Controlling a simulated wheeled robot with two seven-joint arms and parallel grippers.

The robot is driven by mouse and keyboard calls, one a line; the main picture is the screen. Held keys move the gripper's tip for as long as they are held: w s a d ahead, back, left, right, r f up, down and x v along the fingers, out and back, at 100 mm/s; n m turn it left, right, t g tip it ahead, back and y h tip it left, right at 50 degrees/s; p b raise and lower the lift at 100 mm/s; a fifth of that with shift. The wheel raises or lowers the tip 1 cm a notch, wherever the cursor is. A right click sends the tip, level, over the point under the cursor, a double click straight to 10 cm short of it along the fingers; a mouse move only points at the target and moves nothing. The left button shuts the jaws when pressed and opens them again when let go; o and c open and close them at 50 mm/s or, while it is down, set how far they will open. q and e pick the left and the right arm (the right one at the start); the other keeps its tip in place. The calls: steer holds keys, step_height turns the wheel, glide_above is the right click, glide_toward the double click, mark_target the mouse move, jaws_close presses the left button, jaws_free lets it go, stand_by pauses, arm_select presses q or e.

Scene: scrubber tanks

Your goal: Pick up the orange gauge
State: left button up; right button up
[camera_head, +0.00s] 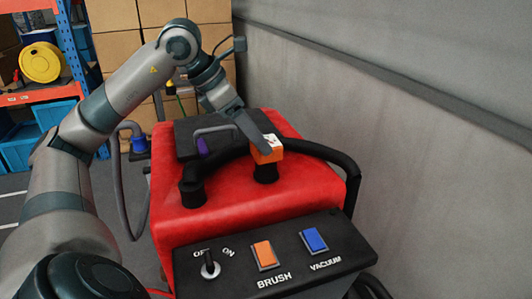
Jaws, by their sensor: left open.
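The orange gauge (268,156) is a small orange block with a pale face on top. It is on the red scrubber tank (225,212), just above a black hose fitting (265,174). My left gripper (260,140) reaches down from the upper left, and a grey finger overlaps the gauge's upper left part. It is open; whether a finger touches the gauge cannot be told, and the other finger is not clearly visible. My right gripper is out of view.
Black hoses (335,165) curve over the tank around the gauge. A control panel (285,250) with a knob, an orange switch and a blue switch is in front. A grey wall (430,130) stands to the right. Cardboard boxes (115,50) and a shelf (40,97) are behind.

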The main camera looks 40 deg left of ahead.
mark_target(266, 167)
arm_select(q)
steer(key=shift+f, duration=0.1)
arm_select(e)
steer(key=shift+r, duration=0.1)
arm_select(q)
steer(key=shift+w+f, duration=0.1)
steer(key=shift+w, duration=0.05)
steer(key=shift+w+d+f+p, duration=0.15)
steer(key=shift+w+f+p, duration=0.05)
steer(key=shift+f+p, duration=0.1)
steer(key=p+x, duration=0.1)
steer(key=x, duration=0.2)
steer(key=shift+w+r, duration=0.1)
steer(key=shift+w+f, duration=0.15)
steer(key=shift+f, duration=0.15)
steer(key=shift+d+f, duration=0.1)
steer(key=shift+f, duration=0.05)
steer(key=shift+w, duration=0.1)
steer(key=shift+c, duration=1.3)
steer(key=c, duration=1)
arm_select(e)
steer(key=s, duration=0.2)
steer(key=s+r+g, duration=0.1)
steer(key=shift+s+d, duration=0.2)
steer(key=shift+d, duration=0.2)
